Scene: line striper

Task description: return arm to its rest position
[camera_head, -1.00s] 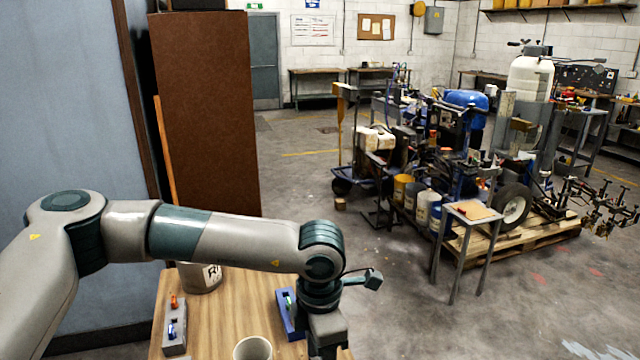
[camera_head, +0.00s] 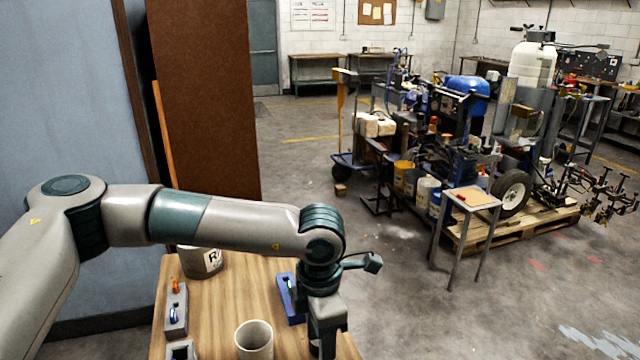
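My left arm comes in from the left and reaches over a wooden table, bent downward at the wrist. My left gripper (camera_head: 325,340) points down over the table's right part, at the bottom of the picture. Its fingertips are too hidden to tell whether they are open or shut. A blue block (camera_head: 289,300) stands on the table just left of the gripper, partly covered by the wrist. My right arm and gripper are not in view.
The wooden table (camera_head: 235,290) also holds a labelled can (camera_head: 199,262), a light cup (camera_head: 254,341) and a grey block (camera_head: 175,315) with small coloured parts. A brown panel (camera_head: 203,95) stands behind. A small stand (camera_head: 470,197) and a loaded pallet (camera_head: 520,228) are right; floor between is open.

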